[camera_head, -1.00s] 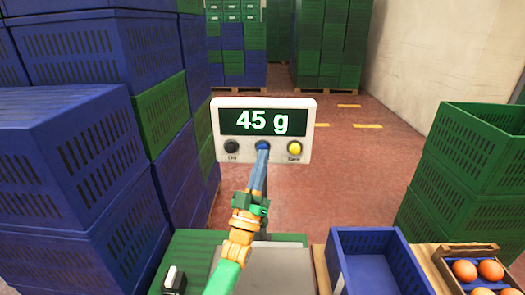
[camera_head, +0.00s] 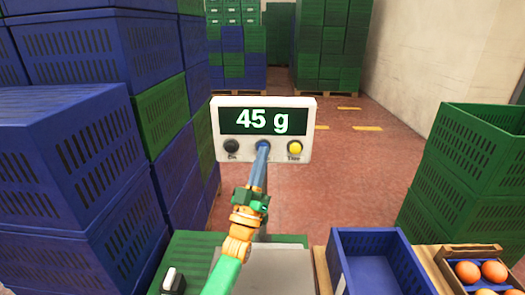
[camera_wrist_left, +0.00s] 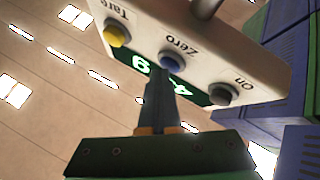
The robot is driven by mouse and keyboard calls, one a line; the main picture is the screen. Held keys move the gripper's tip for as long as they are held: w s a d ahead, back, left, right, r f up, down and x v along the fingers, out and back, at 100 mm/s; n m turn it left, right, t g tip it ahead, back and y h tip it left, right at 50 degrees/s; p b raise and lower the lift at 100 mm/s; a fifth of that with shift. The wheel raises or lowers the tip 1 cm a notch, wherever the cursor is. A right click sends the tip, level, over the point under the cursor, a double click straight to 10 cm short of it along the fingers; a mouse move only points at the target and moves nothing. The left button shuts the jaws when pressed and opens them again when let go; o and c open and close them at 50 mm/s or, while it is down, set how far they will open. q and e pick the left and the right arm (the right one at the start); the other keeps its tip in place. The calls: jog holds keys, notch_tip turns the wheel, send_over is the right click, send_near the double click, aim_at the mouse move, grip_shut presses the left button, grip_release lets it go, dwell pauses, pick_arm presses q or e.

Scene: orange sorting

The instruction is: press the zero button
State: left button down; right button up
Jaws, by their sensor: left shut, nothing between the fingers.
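The scale's display panel (camera_head: 263,101) is white and reads "45 g" in light green digits. Below the digits are a black On button (camera_head: 232,146), the Zero button in the middle and a yellow Tare button (camera_head: 295,147). My left gripper (camera_head: 263,147) is shut and empty, its tips in front of the Zero button and mostly covering it in the head view. In the left wrist view the blue Zero button (camera_wrist_left: 169,59) shows just beyond the fingertips (camera_wrist_left: 160,78). I cannot tell whether they touch it. My right gripper is not in view.
The bare scale plate (camera_head: 270,272) lies below my left arm. An empty blue crate (camera_head: 362,238) stands to its right, then a wooden tray (camera_head: 452,262) of oranges (camera_head: 466,271). Stacked blue crates (camera_head: 70,150) rise at left, green crates (camera_head: 470,165) at right.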

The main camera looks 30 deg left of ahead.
pick_arm(q)
jog(key=shift+s, duration=0.1)
jog(key=shift+s+d+p, duration=0.45)
jog(key=shift+s+p, duration=0.3)
jog(key=shift+p, duration=0.05)
jog(key=s+p, duration=0.1)
jog(key=s+d+p, duration=0.1)
jog(key=s, duration=0.1)
jog(key=s+d+p, duration=0.1)
jog(key=shift+s, duration=0.25)
jog(key=shift+f, duration=0.1)
dwell(0.7)
